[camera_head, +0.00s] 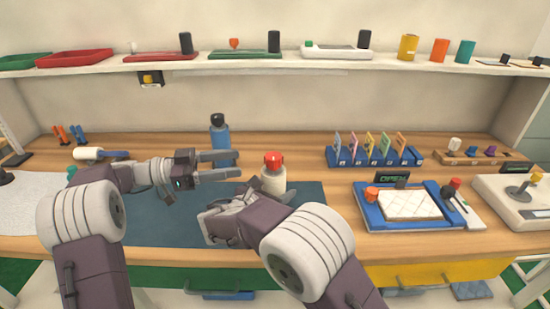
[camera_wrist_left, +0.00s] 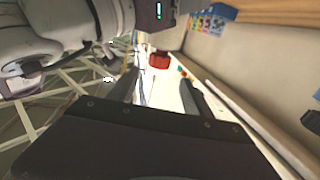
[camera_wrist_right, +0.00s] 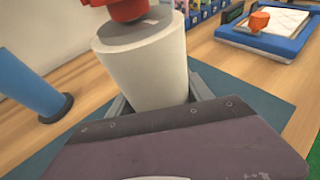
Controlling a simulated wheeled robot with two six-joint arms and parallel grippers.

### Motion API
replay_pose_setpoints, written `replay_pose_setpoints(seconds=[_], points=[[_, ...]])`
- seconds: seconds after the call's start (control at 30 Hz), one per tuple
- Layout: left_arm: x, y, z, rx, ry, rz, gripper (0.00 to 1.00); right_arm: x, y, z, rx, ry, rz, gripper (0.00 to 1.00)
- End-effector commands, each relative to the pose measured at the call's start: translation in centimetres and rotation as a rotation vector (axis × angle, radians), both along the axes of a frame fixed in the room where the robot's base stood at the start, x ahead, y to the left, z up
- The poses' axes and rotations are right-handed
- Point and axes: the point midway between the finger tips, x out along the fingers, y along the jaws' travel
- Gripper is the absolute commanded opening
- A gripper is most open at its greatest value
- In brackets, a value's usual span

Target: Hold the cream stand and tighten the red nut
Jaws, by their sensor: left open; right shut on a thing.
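The cream stand (camera_head: 272,181) stands upright on the dark blue mat with the red nut (camera_head: 273,160) on its top. My right gripper (camera_head: 262,196) is shut on the stand low down; in the right wrist view the stand (camera_wrist_right: 147,65) sits between the fingers, with the red nut (camera_wrist_right: 127,9) cut off by the top edge. My left gripper (camera_head: 232,165) is open and empty, to the left of the nut at about its height. In the left wrist view the red nut (camera_wrist_left: 159,61) shows beyond and between the open fingers.
A blue bottle (camera_head: 219,138) with a dark cap stands behind my left gripper. The dark blue mat (camera_head: 160,222) is otherwise clear. A blue tray (camera_head: 370,217) with a white pad and a blue card rack (camera_head: 375,160) are to the right.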

Motion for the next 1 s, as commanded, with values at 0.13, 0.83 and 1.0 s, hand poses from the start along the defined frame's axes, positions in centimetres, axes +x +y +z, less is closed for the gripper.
replay_pose_setpoints(seconds=[0.13,0.83,1.0], points=[[0.3,-2.5,0.1,0.001,0.001,-0.005,0.58,0.0,0.0,0.2,0.0,-0.004,0.0,0.0],[2.2,-11.5,0.0,0.001,0.003,0.0,0.58,0.0,0.0,0.2,0.0,-0.004,0.0,0.0],[2.2,-11.5,0.0,0.001,0.003,0.0,0.33,0.0,0.0,0.2,0.0,-0.004,0.0,0.0]])
